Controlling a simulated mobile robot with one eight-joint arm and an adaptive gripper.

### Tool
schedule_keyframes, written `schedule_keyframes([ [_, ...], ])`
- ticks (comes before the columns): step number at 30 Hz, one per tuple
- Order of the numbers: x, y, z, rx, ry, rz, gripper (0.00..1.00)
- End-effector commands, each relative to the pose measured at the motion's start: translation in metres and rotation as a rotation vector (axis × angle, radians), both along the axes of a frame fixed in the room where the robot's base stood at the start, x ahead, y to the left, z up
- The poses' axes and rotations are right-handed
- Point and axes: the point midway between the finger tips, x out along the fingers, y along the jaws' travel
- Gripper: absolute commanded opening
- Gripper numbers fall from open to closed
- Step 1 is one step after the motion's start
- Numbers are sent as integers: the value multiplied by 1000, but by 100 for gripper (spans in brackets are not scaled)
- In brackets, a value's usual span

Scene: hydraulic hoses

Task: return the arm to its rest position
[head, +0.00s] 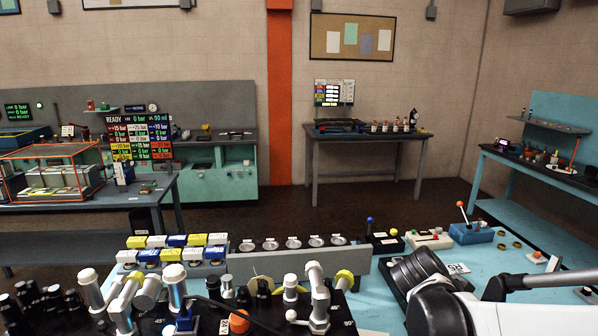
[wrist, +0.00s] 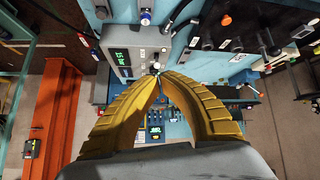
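My gripper (wrist: 158,78) shows in the wrist view as two curved, ribbed yellow fingers. Their tips meet at the middle of the picture, and nothing is visibly held in the gap below them. Behind the fingertips is a grey-blue panel (wrist: 130,48) with a green-lit display and small fittings; I cannot tell its distance from the tips. In the head view, white and grey parts at the lower right look like my arm. I cannot make out my gripper's fingers in that view.
A back table (head: 365,135) and a caged table (head: 150,195) stand beyond dark open floor (head: 290,208).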

Motion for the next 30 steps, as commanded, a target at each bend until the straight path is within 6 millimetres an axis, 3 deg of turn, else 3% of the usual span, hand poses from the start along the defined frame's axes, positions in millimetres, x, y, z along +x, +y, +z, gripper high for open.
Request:
schedule_keyframes([
  [11,-25,57,-24,139,110,367,0],
  [14,-36,80,-33,176,132,514,0],
  [21,-74,157,-63,225,128,979,0],
  [24,-85,178,-68,214,107,1114,0],
  [30,-93,196,-70,196,84,1226,0],
])
